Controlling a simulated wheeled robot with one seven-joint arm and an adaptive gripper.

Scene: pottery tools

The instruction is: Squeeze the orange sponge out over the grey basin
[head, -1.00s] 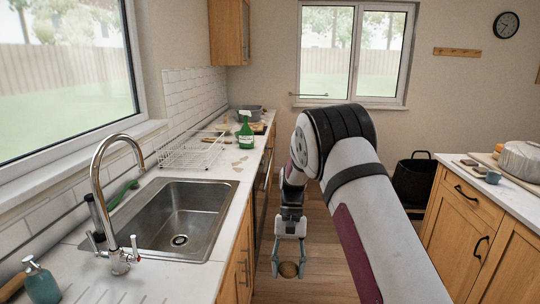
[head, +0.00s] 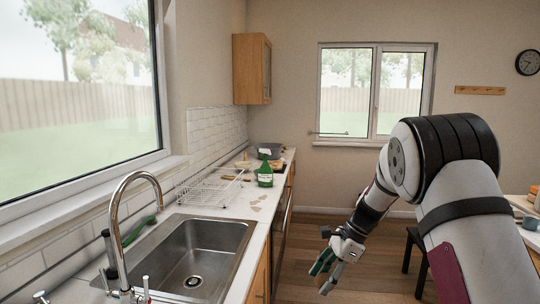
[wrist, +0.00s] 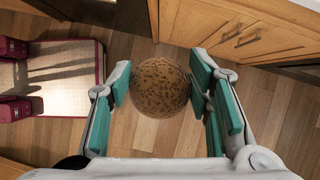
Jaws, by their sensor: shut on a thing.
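The sponge (wrist: 161,88) is a round, tan-orange, speckled piece in the wrist view. My gripper (wrist: 160,85) is shut on it, with teal finger pads at its left and right sides.
A steel sink (head: 205,240) with a tall tap (head: 118,215) fills the near counter. A dark stool (head: 415,250) is at right. Floor between is open.

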